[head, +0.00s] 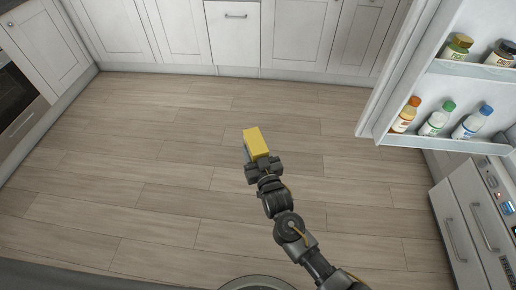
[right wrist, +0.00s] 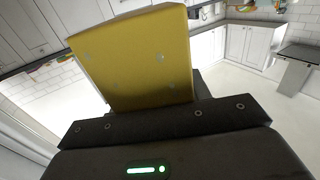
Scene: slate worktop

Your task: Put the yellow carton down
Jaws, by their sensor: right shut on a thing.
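The yellow carton (head: 255,141) is held in my right gripper (head: 261,160) near the middle of the head view, above the wood floor. In the right wrist view the carton (right wrist: 135,60) fills the upper middle, and the dark body of my right gripper (right wrist: 150,112) lies across its lower end. The gripper is shut on the carton. Its fingers are largely hidden behind the carton. My left gripper is not in the head view.
An open fridge door (head: 420,138) with bottles on its shelves stands at the right. White drawers (head: 462,232) are below it. White cabinets (head: 165,35) line the back, and an oven (head: 18,105) is at the left. The wood floor (head: 130,150) is clear.

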